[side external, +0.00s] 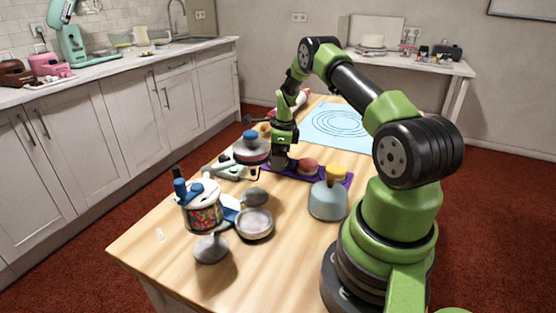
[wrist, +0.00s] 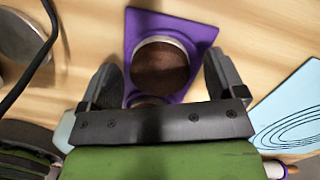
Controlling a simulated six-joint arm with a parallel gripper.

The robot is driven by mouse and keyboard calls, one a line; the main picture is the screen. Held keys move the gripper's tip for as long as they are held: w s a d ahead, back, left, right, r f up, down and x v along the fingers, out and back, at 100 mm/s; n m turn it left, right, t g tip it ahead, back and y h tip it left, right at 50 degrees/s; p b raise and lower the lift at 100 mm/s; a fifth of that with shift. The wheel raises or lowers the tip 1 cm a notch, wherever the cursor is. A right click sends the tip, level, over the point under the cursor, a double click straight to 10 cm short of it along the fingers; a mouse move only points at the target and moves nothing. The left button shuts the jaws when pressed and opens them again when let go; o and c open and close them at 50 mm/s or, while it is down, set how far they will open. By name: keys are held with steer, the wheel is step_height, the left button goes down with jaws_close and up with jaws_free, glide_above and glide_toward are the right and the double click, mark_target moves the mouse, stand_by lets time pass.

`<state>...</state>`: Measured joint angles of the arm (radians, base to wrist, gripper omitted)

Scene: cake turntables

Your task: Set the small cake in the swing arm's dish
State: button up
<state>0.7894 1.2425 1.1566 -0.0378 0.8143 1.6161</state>
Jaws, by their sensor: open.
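A small brown cake (wrist: 160,66) with a pale rim sits on the purple mat (wrist: 200,30) in the wrist view. My gripper (wrist: 163,80) is open, with one finger on each side of this cake and nothing visibly held. A second brown cake is mostly hidden behind the gripper's bar. In the side view my gripper (side external: 280,162) is low over the mat's left end and hides what is beneath it. A reddish-brown cake (side external: 307,166) and a yellow-topped one (side external: 336,172) stand to its right. A round, empty-looking grey dish (side external: 254,224) sits beside the sprinkle-filled stand (side external: 205,212).
A blue-grey rounded container (side external: 328,201) stands close to the mat's right front. A turntable with a blue item on top (side external: 251,150) is left of my gripper. A light-blue mat (side external: 345,122) lies behind. The table's front (side external: 165,245) has bare room.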

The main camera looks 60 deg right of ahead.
steer(key=c, duration=1.1)
